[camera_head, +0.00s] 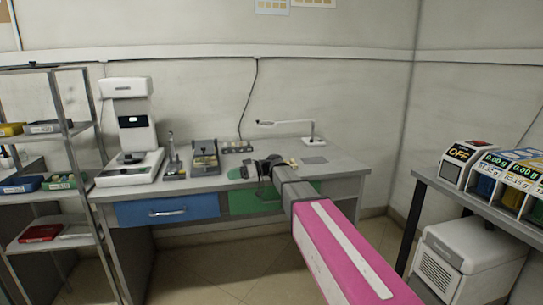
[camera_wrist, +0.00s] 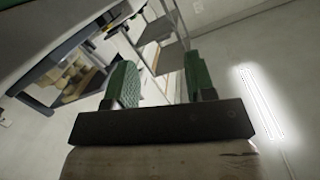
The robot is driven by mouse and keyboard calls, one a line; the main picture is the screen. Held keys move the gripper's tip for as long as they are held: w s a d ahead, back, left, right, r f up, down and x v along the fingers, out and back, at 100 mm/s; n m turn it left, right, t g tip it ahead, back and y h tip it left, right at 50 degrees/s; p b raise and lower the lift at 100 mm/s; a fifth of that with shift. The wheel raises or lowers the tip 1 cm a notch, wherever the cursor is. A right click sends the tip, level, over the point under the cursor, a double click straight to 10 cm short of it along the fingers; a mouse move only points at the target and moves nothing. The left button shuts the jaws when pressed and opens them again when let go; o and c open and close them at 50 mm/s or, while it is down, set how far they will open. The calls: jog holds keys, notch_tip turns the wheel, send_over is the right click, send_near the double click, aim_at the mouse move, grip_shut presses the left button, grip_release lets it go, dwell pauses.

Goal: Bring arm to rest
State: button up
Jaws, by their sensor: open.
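My arm, with a pink link, reaches from the lower right of the head view toward the desk. My gripper (camera_head: 262,172) is at its far end, in front of the desk's front edge. In the wrist view my gripper (camera_wrist: 165,85) shows two green fingers set wide apart, with nothing between them. The grey desk (camera_head: 345,166) stands behind it against the wall. I cannot tell from the head view how far the gripper is from the desk top.
A white instrument (camera_head: 130,130) and a lamp (camera_head: 312,141) stand on the desk. A metal shelf rack (camera_head: 72,133) with bins is at the left. A bench with an OFF-labelled device (camera_head: 460,155) and a white box (camera_head: 465,258) are at the right. Floor shows below the desk.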

jog(key=s+d+f+m+t+h, duration=0.1)
jog(key=s+d+f+m+h, duration=0.35)
jog(key=d+f, duration=0.5)
jog(key=s+d+f+m+t+h, duration=0.2)
jog(key=s+d+f+m+h, duration=0.25)
jog(key=d+f, duration=0.5)
jog(key=s+d+f+m+h, duration=0.3)
jog(key=s+d+f, duration=0.2)
jog(key=d, duration=0.2)
jog(key=s+d+f+m+h, duration=0.3)
jog(key=s+d+f+m, duration=0.1)
jog(key=d, duration=0.4)
jog(key=shift+s+d+f+m+h, duration=0.2)
jog(key=shift+s+f+m+h, duration=0.15)
jog(key=shift+s+f, duration=0.4)
